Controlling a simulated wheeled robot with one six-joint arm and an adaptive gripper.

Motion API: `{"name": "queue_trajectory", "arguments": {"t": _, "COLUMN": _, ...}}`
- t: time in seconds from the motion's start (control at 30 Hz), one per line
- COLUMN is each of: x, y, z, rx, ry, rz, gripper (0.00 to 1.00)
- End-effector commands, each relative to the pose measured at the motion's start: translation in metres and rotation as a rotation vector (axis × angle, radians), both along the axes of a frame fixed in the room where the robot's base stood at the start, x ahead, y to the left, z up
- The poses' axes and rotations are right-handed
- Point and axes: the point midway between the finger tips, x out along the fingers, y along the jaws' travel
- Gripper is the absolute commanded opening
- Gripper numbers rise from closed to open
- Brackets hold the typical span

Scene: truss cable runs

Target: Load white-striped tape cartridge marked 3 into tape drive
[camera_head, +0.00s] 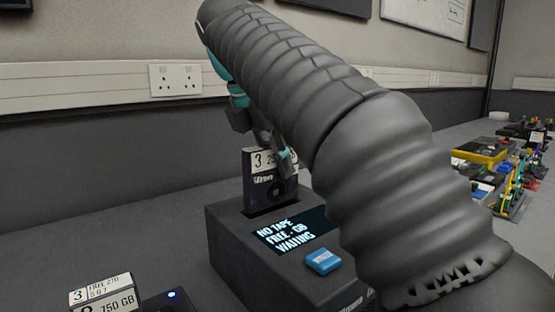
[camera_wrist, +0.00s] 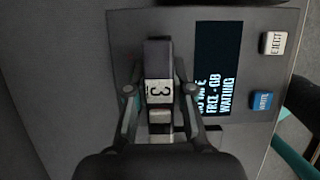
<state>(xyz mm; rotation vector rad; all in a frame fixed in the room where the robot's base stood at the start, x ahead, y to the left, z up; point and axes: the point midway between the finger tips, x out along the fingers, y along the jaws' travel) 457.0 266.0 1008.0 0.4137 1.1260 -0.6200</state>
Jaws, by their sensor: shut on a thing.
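The dark tape cartridge with a white label marked 3 (camera_head: 262,185) stands upright at the slot in the top of the tape drive (camera_head: 233,240). Its lower end meets the slot; I cannot tell how deep it sits. My gripper (camera_head: 265,148) is shut on the cartridge near its top, partly hidden behind my arm. In the wrist view the fingers (camera_wrist: 160,93) grip the cartridge (camera_wrist: 157,60) from both sides, with the 3 showing between them. The drive's screen (camera_head: 292,230) reads NO TAPE, FREE - GB, WAITING.
A blue button (camera_head: 324,262) sits below the screen; the wrist view also shows a white EJECT button (camera_wrist: 273,43). Labelled dark items (camera_head: 103,293) stand at the front left. Several colourful parts (camera_head: 505,165) lie at the right. The wall with sockets (camera_head: 175,80) is behind.

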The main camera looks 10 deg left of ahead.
Motion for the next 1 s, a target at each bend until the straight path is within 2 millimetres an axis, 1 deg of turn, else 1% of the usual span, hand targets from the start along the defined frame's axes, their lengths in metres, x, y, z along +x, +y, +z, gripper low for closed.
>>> {"name": "queue_trajectory", "arguments": {"t": 0.37, "x": -0.0001, "y": -0.0003, "z": 0.0004, "rx": 0.001, "ry": -0.001, "rz": -0.001, "gripper": 0.00}}
{"name": "queue_trajectory", "arguments": {"t": 0.8, "x": -0.0003, "y": -0.0003, "z": -0.0070, "rx": 0.000, "ry": 0.000, "rz": -0.001, "gripper": 0.00}}
{"name": "queue_trajectory", "arguments": {"t": 1.0, "x": -0.0002, "y": -0.0002, "z": -0.0074, "rx": 0.001, "ry": -0.001, "rz": -0.001, "gripper": 0.00}}
